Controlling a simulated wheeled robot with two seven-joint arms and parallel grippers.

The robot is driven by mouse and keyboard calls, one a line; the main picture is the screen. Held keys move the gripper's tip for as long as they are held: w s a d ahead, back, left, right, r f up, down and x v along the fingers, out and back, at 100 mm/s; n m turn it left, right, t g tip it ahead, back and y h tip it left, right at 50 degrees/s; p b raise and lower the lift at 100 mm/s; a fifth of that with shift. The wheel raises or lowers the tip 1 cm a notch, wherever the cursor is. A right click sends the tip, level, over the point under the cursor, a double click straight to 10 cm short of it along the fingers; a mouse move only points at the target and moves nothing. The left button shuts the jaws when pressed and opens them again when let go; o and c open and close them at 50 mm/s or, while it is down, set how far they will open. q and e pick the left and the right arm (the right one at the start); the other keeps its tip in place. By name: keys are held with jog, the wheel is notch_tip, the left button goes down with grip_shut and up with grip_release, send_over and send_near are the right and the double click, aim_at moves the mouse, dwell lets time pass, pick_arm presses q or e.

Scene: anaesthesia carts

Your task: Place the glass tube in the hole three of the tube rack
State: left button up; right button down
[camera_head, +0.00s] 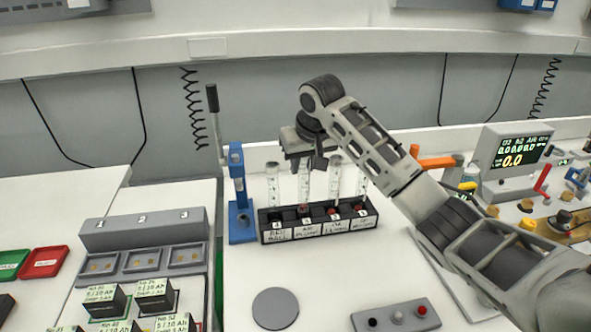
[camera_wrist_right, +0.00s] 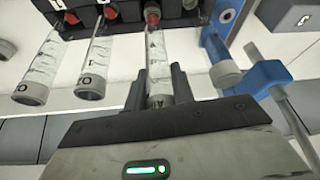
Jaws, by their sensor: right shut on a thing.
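The black tube rack (camera_head: 320,220) stands on the white table, with white labels on its front that are too small to read surely. My right gripper (camera_head: 305,163) is above it, shut on a clear glass tube (camera_head: 304,186). In the right wrist view the gripper (camera_wrist_right: 160,84) grips this tube (camera_wrist_right: 156,58) between its fingers, with the tube's red end at the rack (camera_wrist_right: 185,12). The held tube is upright, second from the left in the head view; I cannot tell how deep it sits. Other tubes stand at the left (camera_head: 273,184) and right (camera_head: 335,180) of it. My left gripper is out of view.
A blue stand (camera_head: 239,200) with a dark-handled lever is close left of the rack. A grey disc (camera_head: 275,308) and a grey block with knobs (camera_head: 396,318) lie in front. A grey tray unit (camera_head: 143,232) is at left, a monitor (camera_head: 512,152) at right.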

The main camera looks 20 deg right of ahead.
notch_tip(320, 180, down, 2)
jog(key=shift+w+f, duration=0.1)
jog(key=shift+w, duration=0.05)
jog(key=shift+f, duration=0.2)
jog(key=shift+s, duration=0.2)
jog(key=shift+f, duration=0.1)
jog(key=c, duration=1.2)
grip_release()
jog(key=b+v, duration=0.1)
jog(key=v, duration=1.1)
